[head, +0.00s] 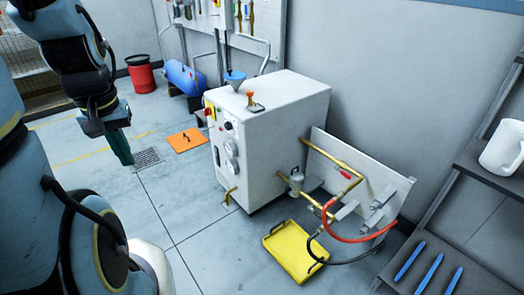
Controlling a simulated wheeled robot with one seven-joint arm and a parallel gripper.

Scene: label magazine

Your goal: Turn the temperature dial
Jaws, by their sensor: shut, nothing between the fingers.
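A white box-shaped machine (276,130) stands on the floor near the wall. Its narrow left face carries a small dark control (228,126) near the top and round pale dials (231,148) below it. They are too small for me to read a scale or a setting, or to tell which one is the temperature dial. A red and yellow switch (210,109) sits at the face's upper left corner. My gripper (122,158) hangs at the left, pointing down, with its green fingers shut and empty. It is well apart from the machine's face.
A yellow tray (294,252) lies on the floor before brass pipes and red and black hoses. An orange floor plate (187,140) and a drain grate (148,158) lie between my gripper and the machine. Shelves (430,258) stand at right.

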